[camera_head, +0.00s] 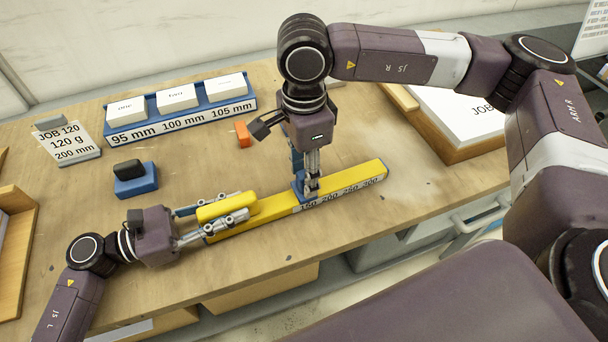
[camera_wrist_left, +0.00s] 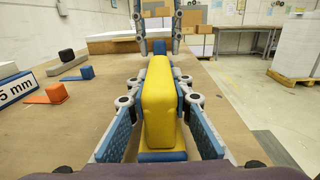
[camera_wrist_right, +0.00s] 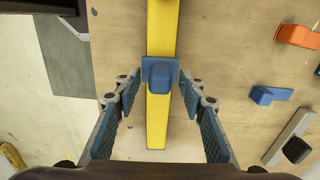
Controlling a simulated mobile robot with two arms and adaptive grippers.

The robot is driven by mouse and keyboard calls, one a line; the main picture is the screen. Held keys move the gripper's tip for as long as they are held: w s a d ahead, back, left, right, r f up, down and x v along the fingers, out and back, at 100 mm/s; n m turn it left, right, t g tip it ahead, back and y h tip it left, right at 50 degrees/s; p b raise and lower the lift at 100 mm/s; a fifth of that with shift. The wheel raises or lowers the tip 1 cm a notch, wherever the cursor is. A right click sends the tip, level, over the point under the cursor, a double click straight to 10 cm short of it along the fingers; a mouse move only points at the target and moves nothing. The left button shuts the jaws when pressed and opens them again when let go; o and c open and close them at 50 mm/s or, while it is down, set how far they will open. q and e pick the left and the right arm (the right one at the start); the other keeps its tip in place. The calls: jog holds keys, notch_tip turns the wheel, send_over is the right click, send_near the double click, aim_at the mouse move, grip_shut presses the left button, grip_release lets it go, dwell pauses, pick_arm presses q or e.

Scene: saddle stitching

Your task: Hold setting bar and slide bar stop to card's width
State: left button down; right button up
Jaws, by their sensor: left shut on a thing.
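The yellow setting bar (camera_head: 350,180) lies along the front of the table, with a number strip reading about 150 to 300. My left gripper (camera_head: 226,209) is shut on the raised yellow block at the bar's left end; this block also fills the left wrist view (camera_wrist_left: 160,105). The blue bar stop (camera_head: 299,188) sits across the bar by the low end of the numbers. My right gripper (camera_head: 312,186) points down at the stop. In the right wrist view its fingers stand open on both sides of the stop (camera_wrist_right: 160,75), with gaps. The job card (camera_head: 70,142) reads JOB 120, 120 g, 200 mm.
A blue rack (camera_head: 180,118) labelled 95, 100 and 105 mm holds white blocks at the back. A blue block with a black top (camera_head: 135,178) and an orange piece (camera_head: 242,133) lie between. A paper stack (camera_head: 465,112) in a wooden tray is at right.

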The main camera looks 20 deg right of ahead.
jog(key=shift+f, duration=0.65)
grip_shut()
